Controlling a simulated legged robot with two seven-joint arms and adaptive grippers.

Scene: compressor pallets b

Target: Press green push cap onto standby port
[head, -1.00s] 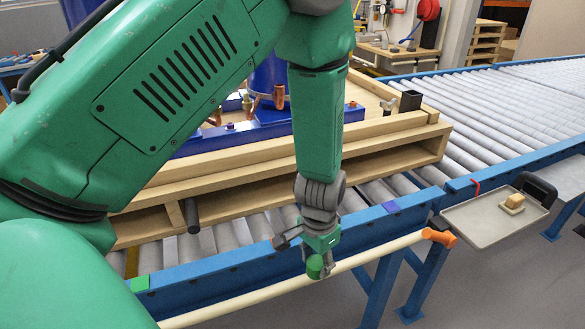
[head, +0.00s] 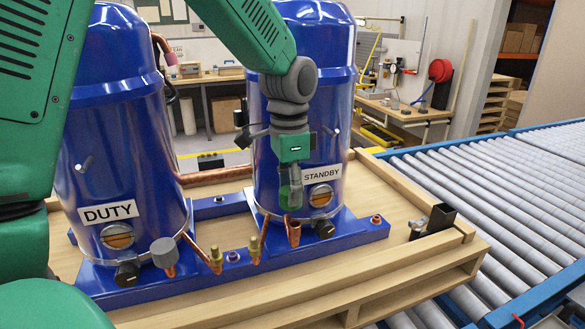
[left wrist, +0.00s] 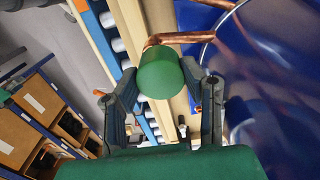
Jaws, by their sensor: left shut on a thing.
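My left gripper (head: 291,192) hangs fingers-down in front of the blue standby compressor (head: 270,135), left of its "STANDBY" label (head: 322,175). In the left wrist view it is shut on the green push cap (left wrist: 160,75), which sits between the two fingertips. In the head view the cap is mostly hidden by the fingers. An open copper stub (head: 293,231), which looks like the standby port, stands just below the fingertips, with a gap between. Copper pipe (left wrist: 183,38) shows beyond the cap in the left wrist view. My right gripper is not in view.
The duty compressor (head: 125,150) stands at left, with a grey-capped copper stub (head: 163,252) at its base. Brass-ended copper pipes (head: 254,244) stand close left of the standby stub. A black square post (head: 440,217) is on the pallet's right; the roller conveyor (head: 510,185) lies beyond.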

